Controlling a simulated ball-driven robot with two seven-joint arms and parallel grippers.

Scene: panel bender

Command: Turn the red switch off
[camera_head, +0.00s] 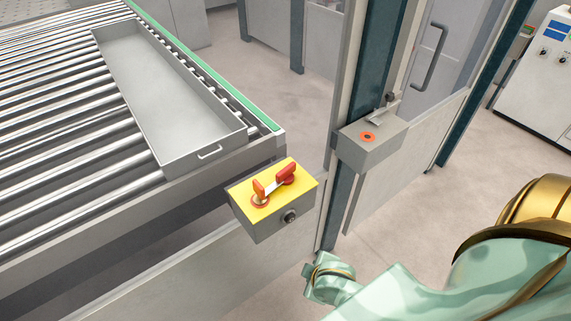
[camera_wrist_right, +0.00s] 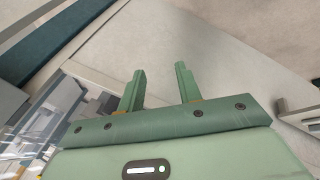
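A grey control box with a yellow top plate (camera_head: 303,185) stands at the corner of the roller table in the head view. On it are an orange-red handle (camera_head: 259,191) at the left and a darker red handle (camera_head: 286,174) at the right, with a silvery piece between them. I cannot tell from this view which setting they are in. My right arm comes in from the lower right, below and to the right of the box, touching nothing there. In the right wrist view my right gripper (camera_wrist_right: 160,74) is open, with nothing between its fingers. My left gripper is not in view.
A grey box with a round orange-red button (camera_head: 367,137) is on the post right of the control box. A grey tray (camera_head: 170,85) lies on the rollers (camera_head: 60,120). Posts and fence panels stand behind. Floor shows between table and fence.

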